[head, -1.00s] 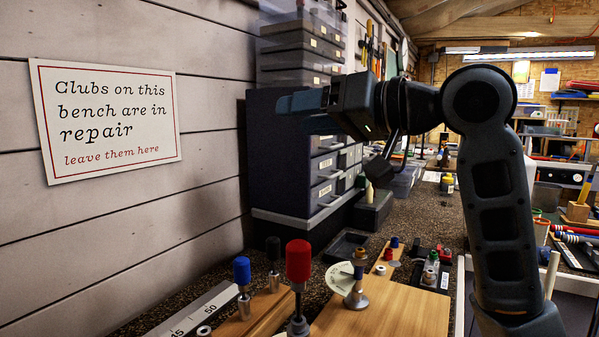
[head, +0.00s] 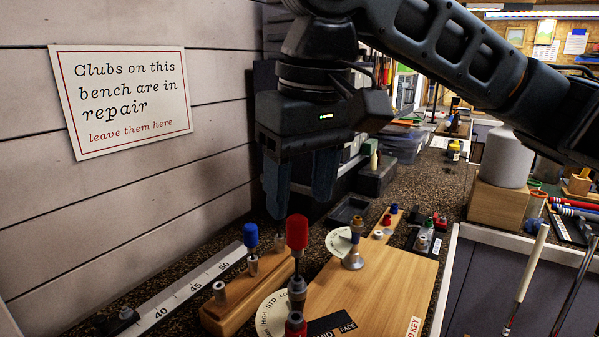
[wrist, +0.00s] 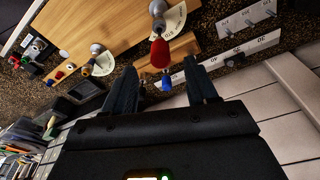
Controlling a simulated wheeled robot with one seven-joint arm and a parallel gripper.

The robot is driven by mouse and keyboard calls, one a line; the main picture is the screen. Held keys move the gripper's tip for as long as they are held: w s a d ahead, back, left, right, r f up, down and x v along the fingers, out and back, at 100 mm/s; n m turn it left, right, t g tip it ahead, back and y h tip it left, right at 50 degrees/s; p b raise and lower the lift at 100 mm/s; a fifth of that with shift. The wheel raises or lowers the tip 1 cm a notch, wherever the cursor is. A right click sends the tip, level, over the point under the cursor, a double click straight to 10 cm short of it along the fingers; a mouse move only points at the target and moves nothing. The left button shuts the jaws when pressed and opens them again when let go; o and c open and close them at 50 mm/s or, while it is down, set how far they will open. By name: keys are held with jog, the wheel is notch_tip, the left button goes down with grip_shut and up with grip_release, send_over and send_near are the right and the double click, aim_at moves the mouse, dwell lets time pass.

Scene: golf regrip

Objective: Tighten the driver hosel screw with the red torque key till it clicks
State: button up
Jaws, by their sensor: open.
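The red torque key (head: 297,232) stands upright near the front of the bench, its grey shaft reaching down to a fitting with a red collar (head: 295,320) beside a white dial (head: 270,312). I cannot tell whether its tip is seated in the hosel screw. My gripper (head: 300,202) points down, open and empty, just above and behind the red handle in the head view. In the wrist view the red handle (wrist: 160,53) shows between the two fingertips (wrist: 159,66), apart from both. No driver head can be made out.
A blue-handled key (head: 251,237) stands in a wooden rack (head: 240,300) close to the left, beside an empty socket (head: 219,292). A ruler (head: 180,295) lies further left. A second dial post (head: 353,250) stands on the wooden board (head: 390,290). Drawers and the wall are behind.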

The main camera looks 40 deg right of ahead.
aim_at(297, 217)
jog(key=shift+w+f, duration=0.15)
jog(key=shift+f, duration=0.95)
jog(key=shift+w+f, duration=0.2)
jog(key=shift+f, duration=0.9)
jog(key=shift+w+f, duration=0.15)
jog(key=shift+f, duration=0.95)
grip_shut()
jog(key=shift+r+m+p, duration=0.15)
jog(key=shift+m+p, duration=0.95)
jog(key=shift+m, duration=0.1)
jog(key=shift+m+h+p, duration=0.3)
jog(key=shift+m+p, duration=0.55)
jog(key=shift+m, duration=0.35)
jog(key=shift+f+m, duration=0.2)
jog(key=shift+m, duration=0.2)
